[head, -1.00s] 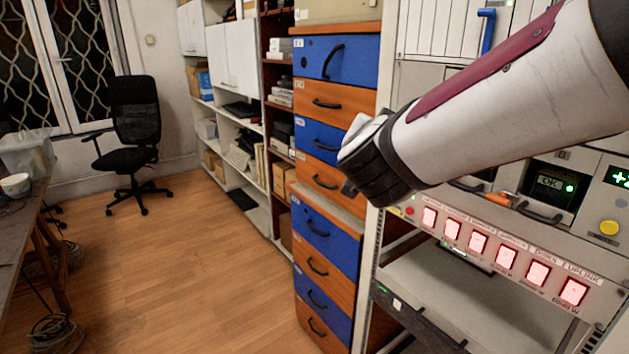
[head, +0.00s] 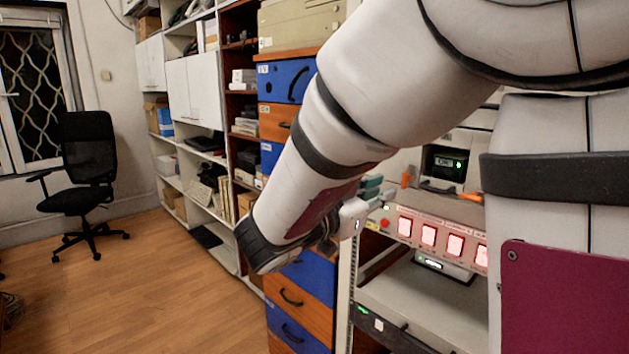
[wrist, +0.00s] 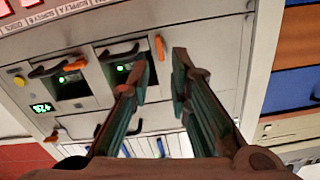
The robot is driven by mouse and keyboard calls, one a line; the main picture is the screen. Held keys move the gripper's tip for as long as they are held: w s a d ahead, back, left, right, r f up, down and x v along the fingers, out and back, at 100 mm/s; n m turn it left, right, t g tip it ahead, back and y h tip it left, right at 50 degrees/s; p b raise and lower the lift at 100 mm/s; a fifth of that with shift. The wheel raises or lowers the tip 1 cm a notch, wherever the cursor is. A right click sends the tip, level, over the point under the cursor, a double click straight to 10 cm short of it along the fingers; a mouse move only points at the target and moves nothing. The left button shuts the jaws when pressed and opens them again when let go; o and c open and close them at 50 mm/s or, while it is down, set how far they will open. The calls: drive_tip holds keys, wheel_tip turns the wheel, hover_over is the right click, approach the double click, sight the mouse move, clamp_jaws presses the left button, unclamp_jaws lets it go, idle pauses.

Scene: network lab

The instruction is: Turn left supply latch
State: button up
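The left supply's orange latch (head: 407,177) sits on the rack front, left of a lit green display (head: 445,163). In the wrist view, which looks turned over, the latch (wrist: 160,47) shows just beyond the fingertips, in line with the gap between them. My gripper (head: 379,190) points at the rack, left of and slightly below the latch in the head view. Its two green fingers (wrist: 163,62) are apart with nothing between them. I see no clear contact. A second orange latch (wrist: 76,64) belongs to the neighbouring supply unit.
A black handle (wrist: 120,51) stands close to one fingertip. A row of lit red switches (head: 429,236) and a red button (head: 385,224) lie below the supplies. A blue and orange drawer cabinet (head: 290,292) stands left of the rack.

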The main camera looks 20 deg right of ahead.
sight(403, 181)
drive_tip(key=x, duration=0.8)
drive_tip(key=shift+w+d+b, duration=0.15)
drive_tip(key=shift+d+b, duration=0.2)
drive_tip(key=shift+c, duration=0.5)
